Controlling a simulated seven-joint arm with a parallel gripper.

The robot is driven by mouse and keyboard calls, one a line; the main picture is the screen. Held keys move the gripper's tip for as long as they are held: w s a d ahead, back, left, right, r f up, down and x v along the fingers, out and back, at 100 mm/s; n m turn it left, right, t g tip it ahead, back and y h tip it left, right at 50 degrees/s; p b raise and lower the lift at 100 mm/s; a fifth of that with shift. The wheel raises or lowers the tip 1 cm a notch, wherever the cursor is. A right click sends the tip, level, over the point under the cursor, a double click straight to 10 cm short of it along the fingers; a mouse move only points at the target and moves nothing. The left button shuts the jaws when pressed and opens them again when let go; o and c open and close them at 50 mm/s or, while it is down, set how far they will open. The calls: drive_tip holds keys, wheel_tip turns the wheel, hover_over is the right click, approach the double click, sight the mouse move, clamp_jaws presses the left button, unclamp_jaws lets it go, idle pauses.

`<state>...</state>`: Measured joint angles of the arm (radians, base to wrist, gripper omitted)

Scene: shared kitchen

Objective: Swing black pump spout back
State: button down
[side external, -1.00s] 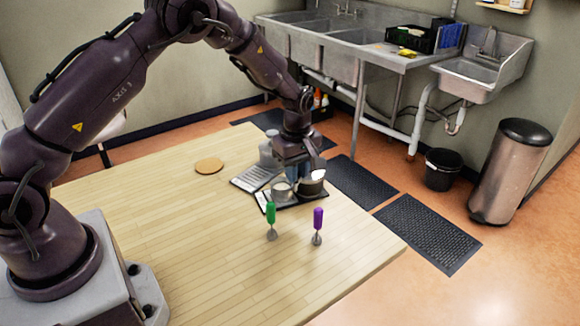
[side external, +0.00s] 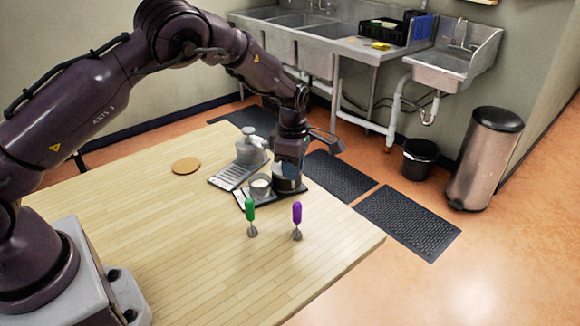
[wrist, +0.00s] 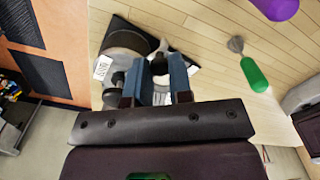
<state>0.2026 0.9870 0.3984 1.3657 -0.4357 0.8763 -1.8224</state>
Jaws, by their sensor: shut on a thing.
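My gripper (side external: 289,168) reaches down over a metal container (side external: 286,185) on a black mat (side external: 299,195). In the wrist view, the blue fingers of my gripper (wrist: 164,74) are closed around a small dark part (wrist: 159,67), apparently the black pump spout. The fingers hide most of it, so its direction cannot be told. A round grey container with a white label (wrist: 102,68) is beside the fingers in the wrist view. A small metal cup (side external: 260,188) stands left of my gripper in the side view.
A grey jug (side external: 249,150) stands by a ridged metal tray (side external: 234,176). A round tan disc (side external: 186,166) lies at the left. The wooden table's front is mostly clear.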

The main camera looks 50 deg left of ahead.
drive_tip(key=shift+r, duration=0.1)
idle(0.3)
drive_tip(key=c, duration=1)
unclamp_jaws()
wheel_tip(320, 180, up, 13)
drive_tip(key=shift+f, duration=0.1)
